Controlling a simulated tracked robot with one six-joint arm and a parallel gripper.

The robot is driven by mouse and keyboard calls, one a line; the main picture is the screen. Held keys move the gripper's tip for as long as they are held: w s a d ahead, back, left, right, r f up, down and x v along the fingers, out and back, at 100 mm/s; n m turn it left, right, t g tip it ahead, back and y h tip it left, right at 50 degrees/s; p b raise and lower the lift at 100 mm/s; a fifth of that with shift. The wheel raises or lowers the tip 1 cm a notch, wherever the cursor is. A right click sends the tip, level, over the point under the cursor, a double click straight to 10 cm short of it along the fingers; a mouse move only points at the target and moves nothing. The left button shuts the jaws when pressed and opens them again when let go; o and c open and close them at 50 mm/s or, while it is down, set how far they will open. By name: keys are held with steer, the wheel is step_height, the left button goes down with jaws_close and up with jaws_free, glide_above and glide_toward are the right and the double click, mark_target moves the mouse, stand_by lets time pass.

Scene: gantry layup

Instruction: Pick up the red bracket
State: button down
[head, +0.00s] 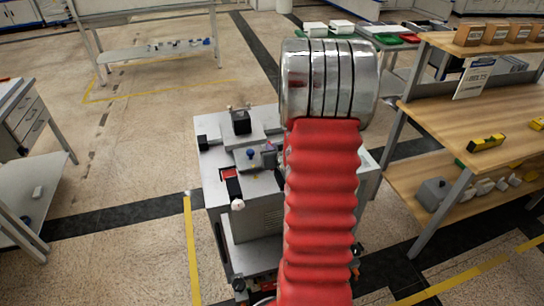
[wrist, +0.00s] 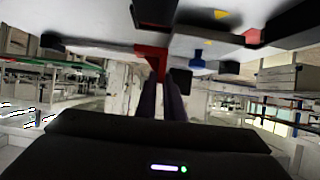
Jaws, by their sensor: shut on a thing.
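The red bracket (wrist: 151,62) shows in the wrist view at the fingertips of my gripper (wrist: 164,82), under the pale work surface that fills the top of that picture. My gripper's two dark fingers are close together, shut on the bracket; their tips partly hide it. In the head view my arm covers the gripper. A small red part (head: 228,174) shows there on the grey machine table, beside a black piece; I cannot tell whether it is the same bracket.
A blue knob (wrist: 197,60) is just right of my fingers, near black blocks (wrist: 287,32) and another red piece (wrist: 253,36). A black block (head: 241,122) stands on the machine.

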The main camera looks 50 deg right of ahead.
steer(key=shift+r, duration=2.4)
